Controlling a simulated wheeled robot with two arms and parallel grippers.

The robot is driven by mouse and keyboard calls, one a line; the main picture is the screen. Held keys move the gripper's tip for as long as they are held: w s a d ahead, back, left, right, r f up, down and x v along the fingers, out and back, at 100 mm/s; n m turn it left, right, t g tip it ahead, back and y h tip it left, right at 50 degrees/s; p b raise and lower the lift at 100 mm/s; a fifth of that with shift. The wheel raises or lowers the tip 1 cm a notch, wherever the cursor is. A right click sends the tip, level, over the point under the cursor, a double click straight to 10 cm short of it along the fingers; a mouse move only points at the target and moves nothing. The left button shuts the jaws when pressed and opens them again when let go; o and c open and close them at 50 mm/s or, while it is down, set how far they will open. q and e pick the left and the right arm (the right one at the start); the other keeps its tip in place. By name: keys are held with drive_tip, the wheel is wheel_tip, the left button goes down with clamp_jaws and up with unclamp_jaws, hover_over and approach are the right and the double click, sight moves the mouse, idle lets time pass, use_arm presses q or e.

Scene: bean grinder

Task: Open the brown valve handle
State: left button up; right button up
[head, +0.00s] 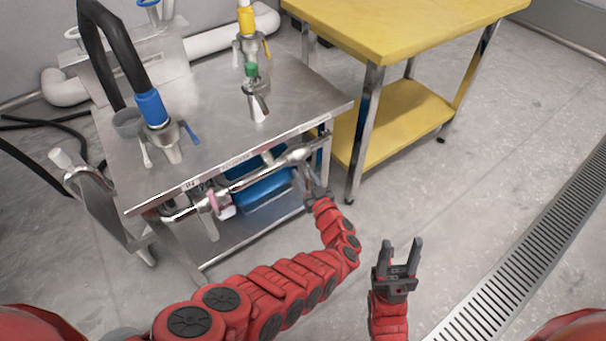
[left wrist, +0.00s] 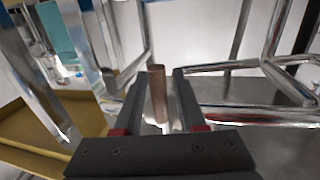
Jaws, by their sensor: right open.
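The brown valve handle (left wrist: 157,95) is a short upright bar in the left wrist view. It stands between the two fingers of my left gripper (left wrist: 160,72), which are apart, with gaps visible on both sides of the bar. In the head view my left gripper (head: 312,188) is at the right end of the metal pipe (head: 255,178) under the steel table's front edge. There the brown handle cannot be made out. My right gripper (head: 401,243) is open and empty above the floor, to the right of my left arm.
The steel table (head: 205,135) carries fittings with a blue-collared hose (head: 152,107) and green and yellow parts. A yellow table (head: 400,25) stands behind at the right. A floor drain (head: 530,240) runs along the right. Metal tubes surround the handle in the left wrist view.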

use_arm(q)
clamp_jaws()
idle(1.2)
